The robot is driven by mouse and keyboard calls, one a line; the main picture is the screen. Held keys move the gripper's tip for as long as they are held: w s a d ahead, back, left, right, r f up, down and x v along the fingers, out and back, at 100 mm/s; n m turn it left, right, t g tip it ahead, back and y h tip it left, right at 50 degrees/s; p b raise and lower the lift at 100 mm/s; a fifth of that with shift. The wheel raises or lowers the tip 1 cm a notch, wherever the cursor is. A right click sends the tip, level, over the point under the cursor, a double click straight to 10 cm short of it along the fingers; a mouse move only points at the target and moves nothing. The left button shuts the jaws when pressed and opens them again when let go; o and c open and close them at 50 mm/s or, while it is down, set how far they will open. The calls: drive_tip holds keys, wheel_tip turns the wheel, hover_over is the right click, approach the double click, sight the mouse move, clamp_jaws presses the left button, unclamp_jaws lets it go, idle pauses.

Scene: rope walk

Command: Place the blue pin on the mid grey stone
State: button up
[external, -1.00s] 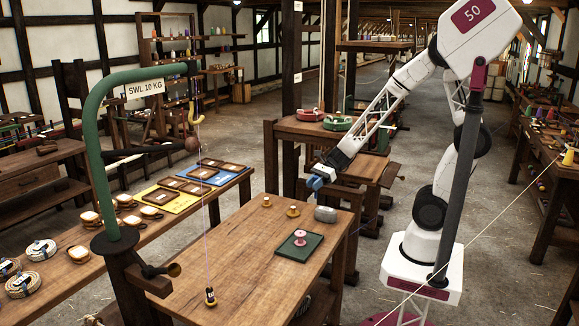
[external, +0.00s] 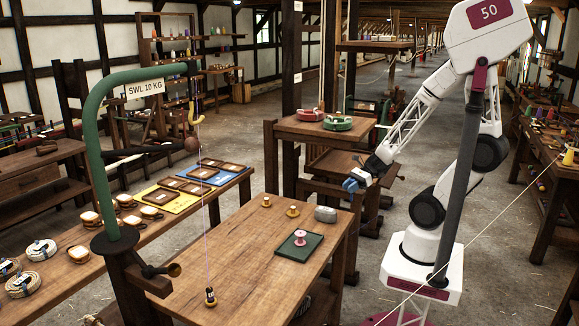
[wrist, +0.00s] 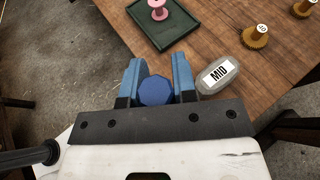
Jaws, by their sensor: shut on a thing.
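The blue pin (wrist: 156,91) shows end-on as a faceted blue shape in the wrist view. My gripper (wrist: 154,78) has blue fingers and is shut on it. The mid grey stone (wrist: 219,75), marked MID, lies to the right of my fingers in the wrist view, with nothing on top. In the external view the stone (external: 325,214) sits near the table's right edge. There my gripper (external: 351,185) is raised to the upper right of the stone, apart from it. The pin cannot be told from the blue fingers in that view.
A dark green tray (external: 284,251) holding a pink spool (external: 301,239) lies on the wooden table (external: 225,270) near the stone. Two yellowish pegs (external: 293,210) stand behind. A thin line hangs over the table to a small dark weight (external: 210,297).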

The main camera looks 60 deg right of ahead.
drive_tip(key=shift+m+t+h, duration=0.3)
drive_tip(key=shift+m, duration=0.1)
drive_tip(key=shift+s+d+f, duration=0.25)
drive_tip(key=shift+s, duration=0.45)
drive_tip(key=shift+s+d+f, duration=0.2)
drive_tip(key=shift+s+d, duration=0.05)
drive_tip(key=shift+s, duration=0.45)
drive_tip(key=shift+s+d+f, duration=0.25)
drive_tip(key=shift+s, duration=0.45)
drive_tip(key=shift+w, duration=0.15)
hover_over(323, 209)
drive_tip(key=shift+a+f, duration=0.2)
drive_tip(key=shift+f, duration=0.55)
drive_tip(key=shift+f, duration=1.8)
drive_tip(key=o, duration=0.9)
drive_tip(key=shift+f, duration=0.1)
